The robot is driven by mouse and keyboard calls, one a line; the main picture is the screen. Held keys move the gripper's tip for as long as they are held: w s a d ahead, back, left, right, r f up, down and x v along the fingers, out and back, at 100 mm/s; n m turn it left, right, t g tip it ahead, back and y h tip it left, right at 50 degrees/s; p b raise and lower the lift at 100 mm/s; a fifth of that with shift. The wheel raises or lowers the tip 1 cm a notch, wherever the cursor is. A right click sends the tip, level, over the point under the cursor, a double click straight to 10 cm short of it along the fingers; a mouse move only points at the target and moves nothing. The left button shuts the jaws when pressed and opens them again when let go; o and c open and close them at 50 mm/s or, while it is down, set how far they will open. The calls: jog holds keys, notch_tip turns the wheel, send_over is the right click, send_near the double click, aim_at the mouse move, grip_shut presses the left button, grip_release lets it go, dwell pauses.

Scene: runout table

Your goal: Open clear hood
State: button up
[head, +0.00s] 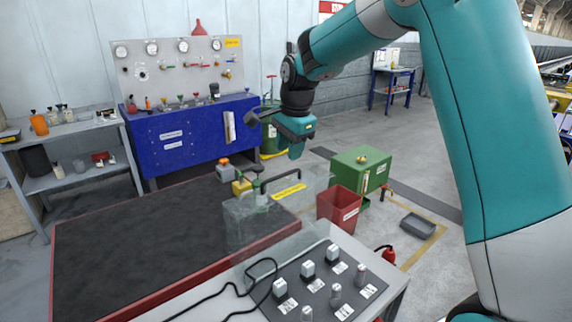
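The clear hood (243,227) is a see-through box at the right end of the dark-topped table. A black handle (281,179) and a yellow label (289,192) are on its upper part. It looks lowered, with faint edges that are hard to follow. My gripper (296,152) hangs from my teal arm, pointing down. In the picture it is just above the handle and apart from it. Its fingers overlap in this view, so their opening is hidden. I see nothing held in it.
A red-rimmed table (130,240) lies left of the hood. A control panel with several switches (325,280) stands in front, with black cables beside it. A red bin (338,207) and a green cabinet (361,171) stand to the right. A blue gauge bench (190,135) is behind.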

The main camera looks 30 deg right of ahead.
aim_at(286, 174)
jog(key=f, duration=0.3)
jog(key=w+f+p, duration=0.1)
jog(key=f, duration=0.2)
jog(key=shift+w+a+f, duration=0.15)
jog(key=shift+f, duration=0.1)
jog(key=shift+c, duration=0.2)
grip_shut()
